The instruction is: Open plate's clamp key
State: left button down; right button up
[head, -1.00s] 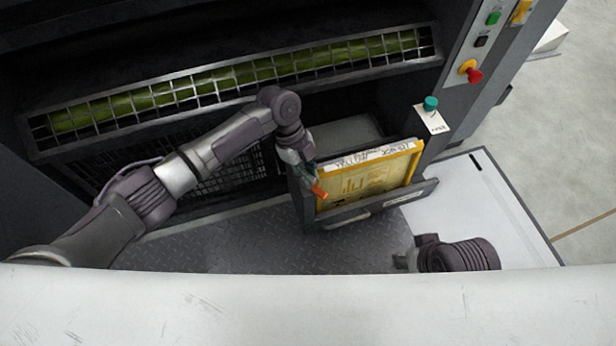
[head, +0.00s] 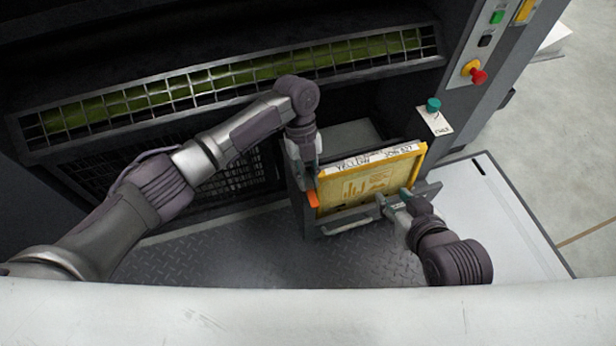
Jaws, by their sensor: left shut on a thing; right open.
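The yellow-framed plate (head: 368,186) stands tilted in a dark grey holder (head: 325,228) with a light handle on its front. A small orange piece (head: 313,199), which looks like the clamp key, shows at the plate's left edge. My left gripper (head: 309,180) comes down from above onto it and is shut on it; the fingers hide its upper part. My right gripper (head: 397,200) is open at the plate's lower right corner, its fingers close to the holder's front edge. I cannot tell whether it touches the holder.
A long ink trough (head: 240,78) with a metal grid runs above my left arm. The press side panel carries a red knob (head: 478,76) and a teal knob (head: 433,104). A white-topped surface (head: 500,215) lies to the right. The tread-plate floor (head: 230,245) is clear.

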dwell(0.3)
pick_arm(q)
jog(key=c, duration=1.1)
grip_release()
jog(key=v, duration=1.2)
